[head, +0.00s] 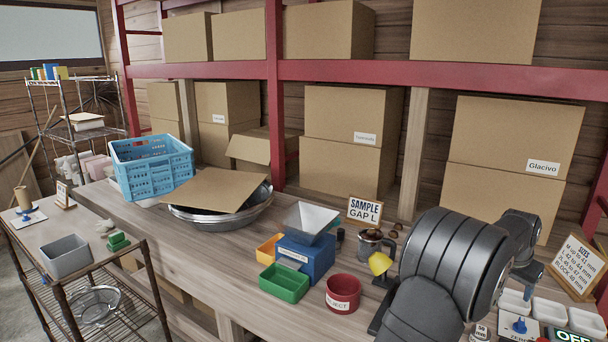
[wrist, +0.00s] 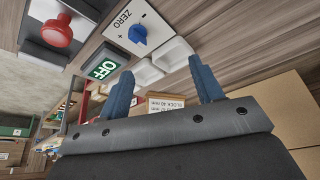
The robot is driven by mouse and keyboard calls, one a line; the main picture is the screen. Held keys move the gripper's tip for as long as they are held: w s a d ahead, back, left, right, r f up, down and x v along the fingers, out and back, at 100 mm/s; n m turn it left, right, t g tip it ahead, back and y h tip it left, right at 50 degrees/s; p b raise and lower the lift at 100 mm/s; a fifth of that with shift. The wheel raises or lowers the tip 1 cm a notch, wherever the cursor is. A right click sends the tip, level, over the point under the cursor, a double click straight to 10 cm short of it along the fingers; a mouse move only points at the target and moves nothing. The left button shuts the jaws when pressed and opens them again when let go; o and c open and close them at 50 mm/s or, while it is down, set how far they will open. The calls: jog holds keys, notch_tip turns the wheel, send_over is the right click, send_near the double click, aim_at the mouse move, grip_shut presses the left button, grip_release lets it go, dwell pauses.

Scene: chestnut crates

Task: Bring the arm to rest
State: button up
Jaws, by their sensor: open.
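My arm fills the right of the head view, with its dark, thick links over the bench. My gripper shows in the wrist view (wrist: 164,85), its two blue fingers wide apart with nothing held between them. In the head view only a small blue part of the gripper (head: 529,272) shows, beyond the arm, above the white trays (head: 550,311). In the wrist view the ZERO panel with its blue knob (wrist: 138,34), the OFF sign (wrist: 106,66) and a red button (wrist: 58,32) lie beyond the fingers. Whether the fingers touch anything cannot be told.
Near my arm stand a metal jug (head: 371,249), a red REJECT pot (head: 343,293), a green tray (head: 284,290) and a blue box with a funnel (head: 305,262). A SIZES sign (head: 578,268) stands at far right. Cardboard boxes (head: 511,136) line the shelf behind.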

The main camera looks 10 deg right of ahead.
jog(key=s+d+f, duration=0.2)
jog(key=d, duration=0.3)
jog(key=w+f, duration=0.2)
jog(key=w, duration=0.2)
jog(key=w+a+f, duration=0.1)
jog(key=w+f, duration=0.1)
jog(key=w, duration=0.1)
jog(key=w+f, duration=0.3)
jog(key=w, duration=0.1)
jog(key=shift+w+a, duration=0.2)
jog(key=shift+w, duration=0.15)
jog(key=shift+w+f, duration=0.15)
jog(key=shift+f, duration=0.15)
